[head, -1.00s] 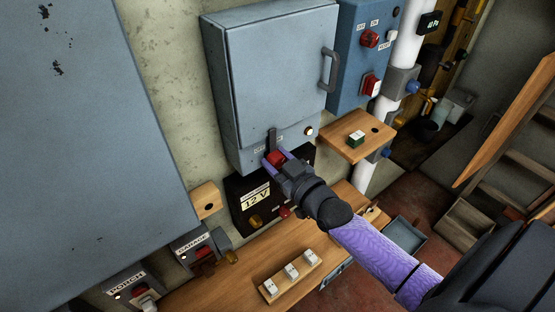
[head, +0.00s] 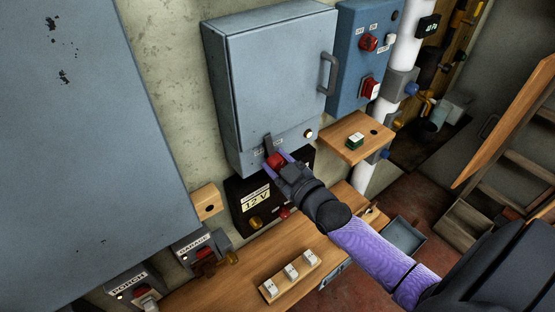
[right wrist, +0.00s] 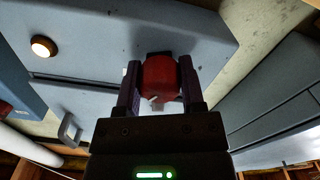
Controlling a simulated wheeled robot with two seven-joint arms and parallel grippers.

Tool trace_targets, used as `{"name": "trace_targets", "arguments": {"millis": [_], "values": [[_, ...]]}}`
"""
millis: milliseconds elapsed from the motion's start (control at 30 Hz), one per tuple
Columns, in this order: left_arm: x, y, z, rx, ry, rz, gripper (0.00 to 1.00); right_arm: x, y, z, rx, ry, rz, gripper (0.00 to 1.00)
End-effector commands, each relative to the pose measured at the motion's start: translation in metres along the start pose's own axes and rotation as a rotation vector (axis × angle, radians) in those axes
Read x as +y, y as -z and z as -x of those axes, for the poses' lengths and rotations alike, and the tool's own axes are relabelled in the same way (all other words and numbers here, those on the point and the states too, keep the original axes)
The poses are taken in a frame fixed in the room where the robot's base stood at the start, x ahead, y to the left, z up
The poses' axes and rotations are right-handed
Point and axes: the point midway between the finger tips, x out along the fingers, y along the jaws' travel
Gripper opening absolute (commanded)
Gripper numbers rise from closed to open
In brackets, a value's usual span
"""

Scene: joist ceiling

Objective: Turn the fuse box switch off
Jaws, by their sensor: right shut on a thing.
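The fuse box (head: 275,80) is a grey-blue cabinet on the wall with its door closed. Its switch has a dark lever (head: 268,143) with a red knob (head: 273,161) at the lower front. In the right wrist view the red knob (right wrist: 160,78) sits between both fingers. My right gripper (head: 279,162) is shut on the knob, reaching up from below right. The lever stands above the knob in the head view. A lit pale lamp (head: 308,133) is right of the lever. The lettering near the lever is partly hidden. My left gripper is not in view.
A black 12 V box (head: 243,208) is just below the fuse box. A blue switch panel (head: 350,50) and small wooden shelf (head: 340,128) are to the right. A large grey panel (head: 80,150) fills the left. A wooden bench (head: 230,285) with white switches is below.

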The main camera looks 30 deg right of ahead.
Motion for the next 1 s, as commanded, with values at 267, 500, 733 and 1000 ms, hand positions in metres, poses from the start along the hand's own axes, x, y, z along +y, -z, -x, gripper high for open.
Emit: {"name": "trace_targets", "arguments": {"millis": [267, 500, 733, 1000], "values": [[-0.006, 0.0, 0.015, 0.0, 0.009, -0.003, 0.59, 0.001, 0.001, 0.0, -0.003, 0.001, 0.254, 0.0], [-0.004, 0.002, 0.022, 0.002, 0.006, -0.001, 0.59, 0.001, 0.001, 0.0, -0.003, 0.0, 0.483, 0.0], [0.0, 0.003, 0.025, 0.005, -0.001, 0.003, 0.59, 0.002, 0.001, 0.0, -0.002, 0.0, 0.702, 0.0], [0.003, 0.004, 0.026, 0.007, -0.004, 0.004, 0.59, 0.002, 0.0, 0.0, -0.003, 0.001, 0.937, 0.0]]}}
